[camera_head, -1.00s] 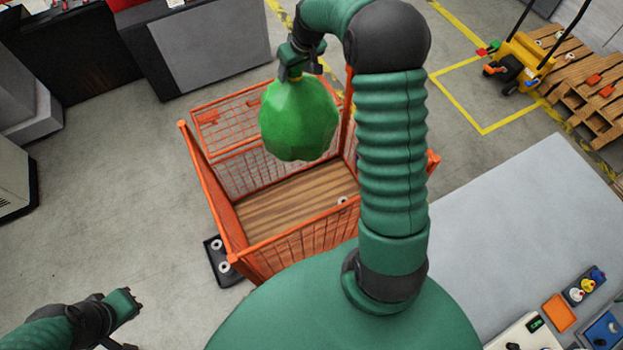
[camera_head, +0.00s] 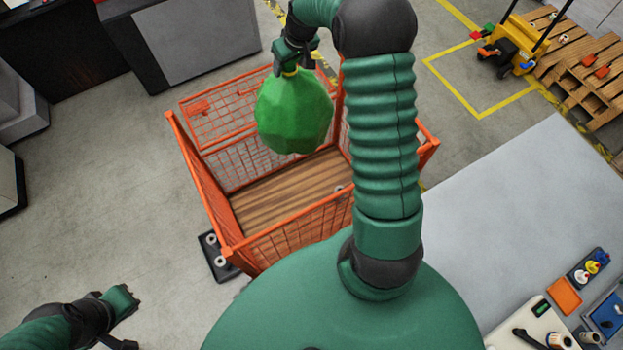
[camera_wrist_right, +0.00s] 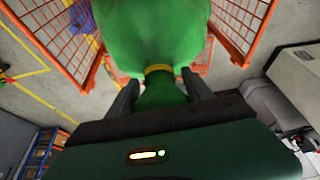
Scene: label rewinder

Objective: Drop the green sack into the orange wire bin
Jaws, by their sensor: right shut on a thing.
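The green sack (camera_head: 293,112) hangs from my right gripper (camera_head: 290,70), which is shut on its neck just by a yellow tie. In the head view the sack appears over the orange wire bin (camera_head: 290,243), overlapping its back part; its exact height above the bin's wooden floor is hard to tell. In the right wrist view the sack (camera_wrist_right: 155,35) fills the top middle, with the two fingers either side of its neck and orange mesh walls (camera_wrist_right: 240,25) on both sides. My left gripper (camera_head: 125,320) is empty at the lower left, its fingers apart.
A grey table (camera_head: 520,200) with a control panel and small parts is at the right. A yellow pallet truck (camera_head: 510,55) and wooden pallets (camera_head: 585,75) stand at the upper right. Dark cabinets (camera_head: 195,45) stand at the back left. The floor left of the bin is clear.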

